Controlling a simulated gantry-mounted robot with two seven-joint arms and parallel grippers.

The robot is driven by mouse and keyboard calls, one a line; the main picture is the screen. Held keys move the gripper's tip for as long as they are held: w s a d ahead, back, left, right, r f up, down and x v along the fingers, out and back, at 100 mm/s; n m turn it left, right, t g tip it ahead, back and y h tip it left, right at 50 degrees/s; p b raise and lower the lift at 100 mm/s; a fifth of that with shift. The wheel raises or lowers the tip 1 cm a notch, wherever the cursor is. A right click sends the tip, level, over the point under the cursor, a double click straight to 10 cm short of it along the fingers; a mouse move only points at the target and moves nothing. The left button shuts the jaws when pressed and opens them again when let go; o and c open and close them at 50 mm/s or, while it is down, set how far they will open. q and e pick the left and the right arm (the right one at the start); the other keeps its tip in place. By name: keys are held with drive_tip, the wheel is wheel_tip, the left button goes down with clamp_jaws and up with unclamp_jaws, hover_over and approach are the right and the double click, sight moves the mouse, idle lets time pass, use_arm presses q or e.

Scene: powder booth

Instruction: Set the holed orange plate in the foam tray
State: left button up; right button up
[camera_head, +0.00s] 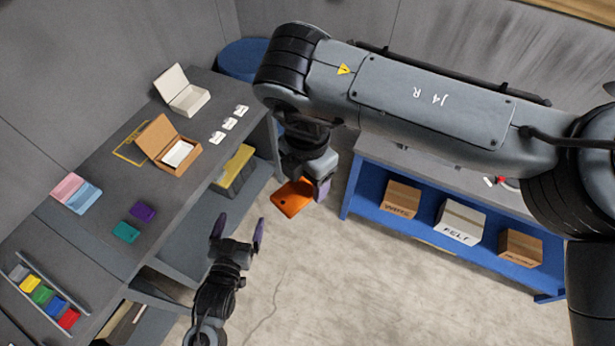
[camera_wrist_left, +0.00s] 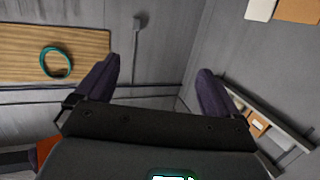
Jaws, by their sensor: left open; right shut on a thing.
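The orange plate (camera_head: 292,198) has a small dark hole and is held in the air by my right gripper (camera_head: 318,190), over the gap beside the grey bench. The purple finger is at the plate's right edge; the other finger is largely hidden. My left gripper (camera_head: 238,232) is open and empty, below and left of the plate. Its two purple fingers stand apart in the left wrist view (camera_wrist_left: 155,90). An open brown box with a white insert (camera_head: 179,154) sits on the bench; I cannot tell whether this is the foam tray.
The grey bench (camera_head: 100,185) also holds an open white box (camera_head: 183,98), white cards (camera_head: 229,124), pink and blue blocks (camera_head: 76,193), purple and teal pieces, and a rack of coloured pieces (camera_head: 42,295). A blue shelf (camera_head: 365,195) with boxes stands right. My right arm crosses the upper view.

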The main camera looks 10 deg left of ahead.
use_arm(q)
drive_tip(key=shift+w+d+f+m+g+b, duration=0.5)
drive_tip(key=shift+w+d+f+g+b, duration=0.8)
drive_tip(key=shift+f+b, duration=3.75)
drive_tip(key=s+a+f+g, duration=0.15)
drive_tip(key=s+g, duration=0.35)
drive_tip(key=s, duration=0.5)
drive_tip(key=s+a+f+g, duration=0.15)
drive_tip(key=s+g, duration=0.35)
drive_tip(key=s, duration=0.6)
use_arm(e)
wheel_tip(320, 180, down, 9)
use_arm(q)
wheel_tip(320, 180, up, 10)
drive_tip(key=p, duration=1)
drive_tip(key=shift+a+m, duration=0.35)
drive_tip(key=shift+m, duration=0.05)
use_arm(e)
drive_tip(key=w+d+f+m, duration=0.2)
drive_tip(key=d+m, duration=0.6)
drive_tip(key=m, duration=0.1)
drive_tip(key=w+d+f+m, duration=0.2)
drive_tip(key=d+f+m, duration=0.1)
drive_tip(key=d+m, duration=0.5)
drive_tip(key=w+d+f+m, duration=0.1)
drive_tip(key=d+f+m, duration=0.2)
drive_tip(key=d+m, duration=0.6)
drive_tip(key=shift+w+m, duration=0.4)
drive_tip(key=shift+m, duration=0.7)
